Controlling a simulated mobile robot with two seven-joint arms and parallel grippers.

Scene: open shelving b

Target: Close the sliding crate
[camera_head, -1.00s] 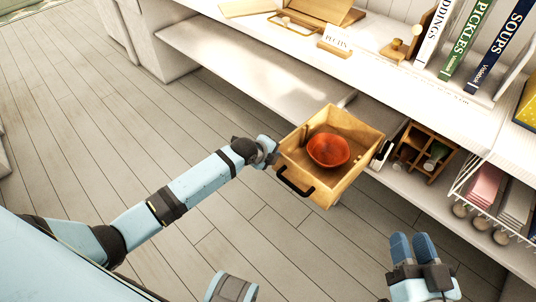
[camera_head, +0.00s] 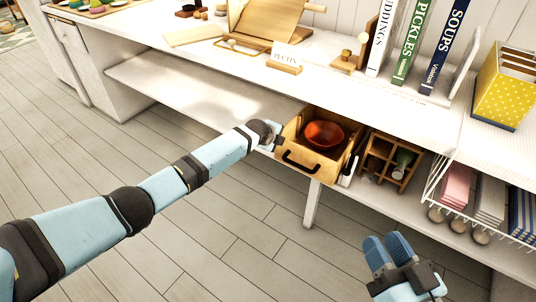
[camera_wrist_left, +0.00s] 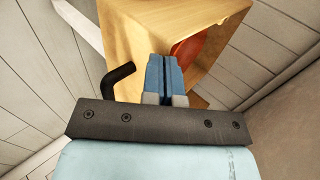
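The sliding crate (camera_head: 296,164) is a light wooden box with a black bar handle (camera_head: 300,163) on its front, on the lower shelf level. A red bowl (camera_head: 324,134) sits inside it. The crate's front part still juts out from under the upper shelf. My left gripper (camera_head: 277,140) is at the crate's left front side; in the left wrist view its blue fingers (camera_wrist_left: 164,76) are together, by the crate (camera_wrist_left: 140,30) and right of the handle (camera_wrist_left: 118,79). Nothing shows between them. My right gripper (camera_head: 390,250) hangs empty at lower right, its blue fingers close together.
A wooden divided caddy (camera_head: 390,160) with a bottle stands right of the crate. A wire rack (camera_head: 475,205) is farther right. Books (camera_head: 410,45) and a yellow dotted box (camera_head: 500,88) are on the upper shelf (camera_head: 250,70). The floor in front is clear.

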